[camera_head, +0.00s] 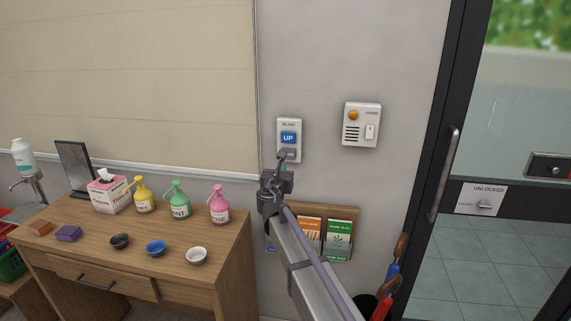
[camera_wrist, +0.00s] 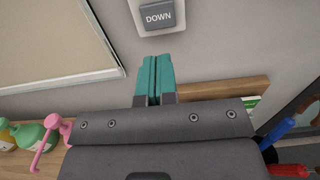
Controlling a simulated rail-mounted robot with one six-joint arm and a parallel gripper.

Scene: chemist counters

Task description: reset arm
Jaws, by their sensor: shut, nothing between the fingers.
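The cream blind (camera_head: 125,75) hangs over the window, its fabric reaching the pale bar at its lower edge; it also shows in the wrist view (camera_wrist: 40,35). The white blind switch (camera_head: 289,124) on the wall has a blue UP key (camera_head: 288,138) above a grey DOWN key (camera_wrist: 158,16). My gripper (camera_head: 283,158) is in front of the lower part of the switch in the head view and partly hides the DOWN key. In the wrist view its teal fingers (camera_wrist: 157,60) are together and empty, just below the DOWN key, with a visible gap between.
A white chime panel (camera_head: 361,125) is right of the switch. A card rack (camera_head: 348,217) is on the wall below. A wooden desk (camera_head: 190,254) with pump bottles, a tissue box and small bowls stands left. A glass door (camera_head: 505,130) is at right.

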